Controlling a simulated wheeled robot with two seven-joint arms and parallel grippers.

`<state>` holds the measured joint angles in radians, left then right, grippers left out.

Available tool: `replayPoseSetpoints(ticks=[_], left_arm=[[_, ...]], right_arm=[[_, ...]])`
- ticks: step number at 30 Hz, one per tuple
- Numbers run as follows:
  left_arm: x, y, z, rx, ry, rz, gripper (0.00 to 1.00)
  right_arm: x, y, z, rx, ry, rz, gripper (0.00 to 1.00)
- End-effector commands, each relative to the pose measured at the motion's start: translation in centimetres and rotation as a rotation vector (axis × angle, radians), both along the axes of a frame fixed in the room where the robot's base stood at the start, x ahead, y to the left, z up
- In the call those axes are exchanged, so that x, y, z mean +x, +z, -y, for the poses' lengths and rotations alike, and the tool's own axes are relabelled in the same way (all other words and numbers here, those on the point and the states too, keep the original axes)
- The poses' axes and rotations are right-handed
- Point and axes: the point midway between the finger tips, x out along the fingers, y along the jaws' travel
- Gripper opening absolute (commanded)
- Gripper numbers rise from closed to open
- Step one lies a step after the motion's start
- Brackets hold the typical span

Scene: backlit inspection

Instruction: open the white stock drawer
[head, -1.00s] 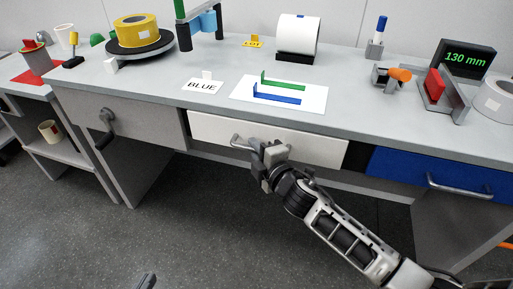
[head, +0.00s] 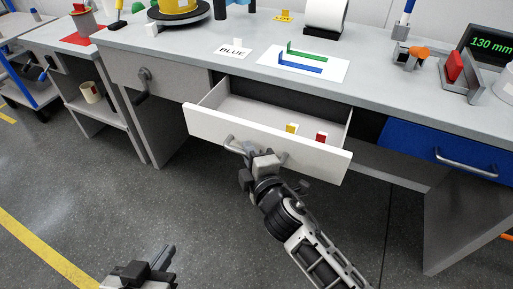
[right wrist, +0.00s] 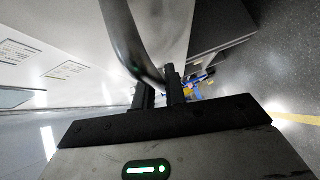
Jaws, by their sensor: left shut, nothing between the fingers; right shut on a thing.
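The white stock drawer (head: 255,143) is pulled out from the bench, and its inside shows. A yellow item (head: 291,128) and a red item (head: 321,137) are in it, close to the front panel. My right gripper (head: 251,157) is shut on the drawer's metal handle (head: 232,146) at the front. In the right wrist view the handle bar (right wrist: 130,45) runs down to the fingers (right wrist: 158,88). My left gripper (head: 163,258) is shut and empty, low over the floor and away from the drawer.
A blue drawer (head: 440,148) is closed on the right. A grey drawer front (head: 165,88) with a dark handle is on the left. Floor in front is clear.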

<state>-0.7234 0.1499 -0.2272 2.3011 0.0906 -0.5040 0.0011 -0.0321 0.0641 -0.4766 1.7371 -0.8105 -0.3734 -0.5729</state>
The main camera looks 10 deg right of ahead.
Motion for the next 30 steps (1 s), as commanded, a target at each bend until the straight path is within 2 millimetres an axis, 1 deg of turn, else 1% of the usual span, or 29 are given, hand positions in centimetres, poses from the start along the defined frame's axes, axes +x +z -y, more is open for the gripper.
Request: replayPoseSetpoints(ticks=[5, 13, 14, 15, 16, 25, 30], left_arm=[[0.43, 0.28, 0.11, -0.002, -0.003, 0.011, 0.00], [0.42, 0.20, 0.14, -0.002, -0.003, 0.010, 0.00], [0.41, 0.20, 0.14, -0.002, -0.003, 0.010, 0.00], [0.40, 0.19, 0.14, -0.002, -0.003, 0.010, 0.00], [0.40, 0.19, 0.14, -0.002, -0.003, 0.010, 0.00], [0.26, 0.13, 0.13, -0.001, -0.003, 0.006, 0.00], [0.33, 0.88, 0.01, 0.001, 0.000, 0.015, 0.00]], right_arm=[[-0.20, -0.04, -0.13, -0.004, -0.003, -0.001, 0.00], [-0.18, -0.04, -0.12, -0.004, -0.004, -0.001, 0.00], [-0.18, -0.04, -0.11, -0.004, -0.004, -0.001, 0.18], [-0.17, -0.04, -0.11, -0.004, -0.004, -0.001, 0.29], [-0.17, -0.04, -0.12, -0.004, -0.003, -0.001, 0.34], [-0.23, 0.03, -0.19, -0.001, -0.001, 0.000, 0.34], [-0.87, 0.43, -0.25, -0.001, 0.007, -0.001, 0.34]])
